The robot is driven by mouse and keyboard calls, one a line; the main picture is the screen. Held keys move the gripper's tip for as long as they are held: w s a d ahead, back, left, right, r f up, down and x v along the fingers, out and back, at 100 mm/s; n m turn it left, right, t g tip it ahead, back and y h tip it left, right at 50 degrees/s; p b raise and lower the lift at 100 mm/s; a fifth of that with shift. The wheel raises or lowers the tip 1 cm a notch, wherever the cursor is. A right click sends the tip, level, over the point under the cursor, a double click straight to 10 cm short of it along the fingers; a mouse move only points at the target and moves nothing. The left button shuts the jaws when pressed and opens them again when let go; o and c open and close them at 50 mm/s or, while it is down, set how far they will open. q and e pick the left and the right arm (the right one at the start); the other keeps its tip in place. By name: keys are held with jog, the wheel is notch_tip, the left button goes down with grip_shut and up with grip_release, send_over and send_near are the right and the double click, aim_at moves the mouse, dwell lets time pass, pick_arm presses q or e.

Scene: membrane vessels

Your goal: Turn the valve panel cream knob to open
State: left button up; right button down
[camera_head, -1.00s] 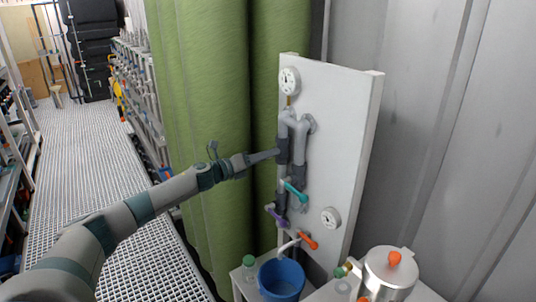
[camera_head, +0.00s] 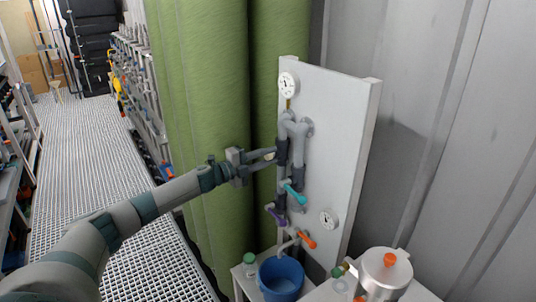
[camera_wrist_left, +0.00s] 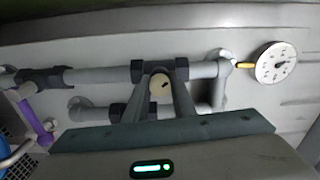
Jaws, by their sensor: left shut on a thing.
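The white valve panel (camera_head: 345,130) stands upright and carries grey pipes (camera_head: 297,135). The cream knob (camera_wrist_left: 160,84) sits at the pipe in the left wrist view, with a small dark mark on its face. My left gripper (camera_head: 274,158) reaches the panel's left side from the left. In the left wrist view its two fingers (camera_wrist_left: 158,95) lie on either side of the cream knob, shut on it. In the head view the knob is mostly hidden between the fingers. My right gripper is not in view.
A teal handle (camera_head: 294,194), a purple handle (camera_head: 277,216) and an orange handle (camera_head: 307,240) sit lower on the panel. There are gauges at its top (camera_head: 288,84) and lower right (camera_head: 328,219). A blue bucket (camera_head: 281,279) and a steel vessel (camera_head: 385,272) stand below.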

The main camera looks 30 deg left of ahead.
pick_arm(q)
jog(key=n+p, duration=0.2)
jog(key=n, duration=0.3)
jog(key=shift+r+n, duration=0.1)
jog(key=shift+n, duration=0.2)
jog(key=shift+n+p, duration=0.7)
jog(key=shift+n, duration=1.6)
jog(key=o, duration=1.1)
jog(key=shift+c, duration=0.2)
jog(key=shift+a, duration=0.1)
